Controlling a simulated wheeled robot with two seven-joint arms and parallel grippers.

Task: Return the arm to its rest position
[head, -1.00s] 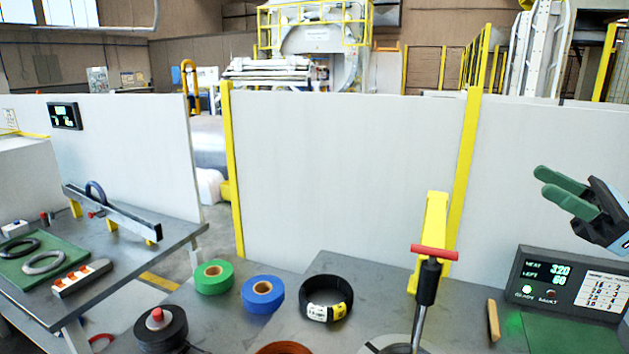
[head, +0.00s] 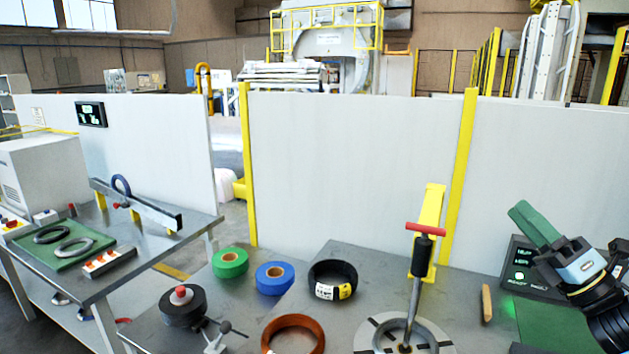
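My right gripper (head: 519,211) is at the right, in front of the control box, its green fingers pointing up and left. The fingers overlap from this side, so the gap between them cannot be judged. I see nothing held at the tips. My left gripper is not in view. A black wrapped coil (head: 332,287) with a white and yellow label lies on the bench. A copper-coloured ring (head: 293,336) lies in front of it, cut by the lower edge. The red-handled lever (head: 425,229) stands upright over a round metal ring fixture (head: 437,339).
Green tape (head: 230,274), blue tape (head: 262,284) and a black roll with a red knob (head: 183,315) stand left of the coil. A side table (head: 150,252) is at the left.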

